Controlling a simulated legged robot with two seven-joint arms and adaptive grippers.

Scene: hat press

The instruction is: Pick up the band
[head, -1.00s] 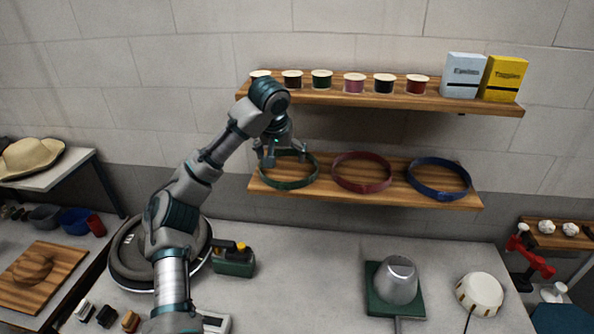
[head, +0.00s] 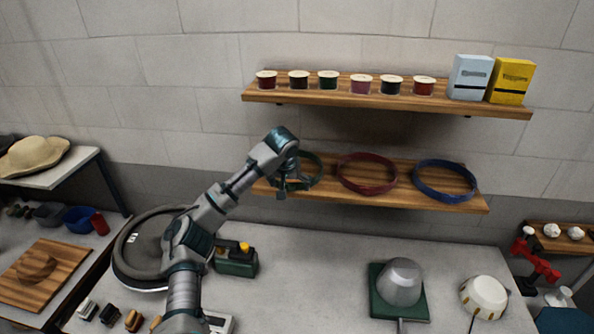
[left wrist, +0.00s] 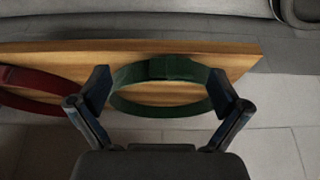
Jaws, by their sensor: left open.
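Three bands lie in a row on the lower wooden shelf: a green band (head: 314,173), a dark red band (head: 366,174) and a blue band (head: 444,181). My left gripper (head: 284,191) is open at the green band, at the left end of the shelf, and hides part of it. In the left wrist view, the green band (left wrist: 165,72) lies between the two spread fingers of my left gripper (left wrist: 163,96), one at each side of it. I cannot tell whether they touch it. The dark red band (left wrist: 35,80) shows at the left edge there. My right gripper is not in view.
The lower shelf (head: 405,198) is fixed to the wall under an upper shelf (head: 380,101) with several small tubs and two boxes. Below, the bench holds a grey metal form (head: 400,283), a cream round piece (head: 484,297) and a dark green box (head: 236,261).

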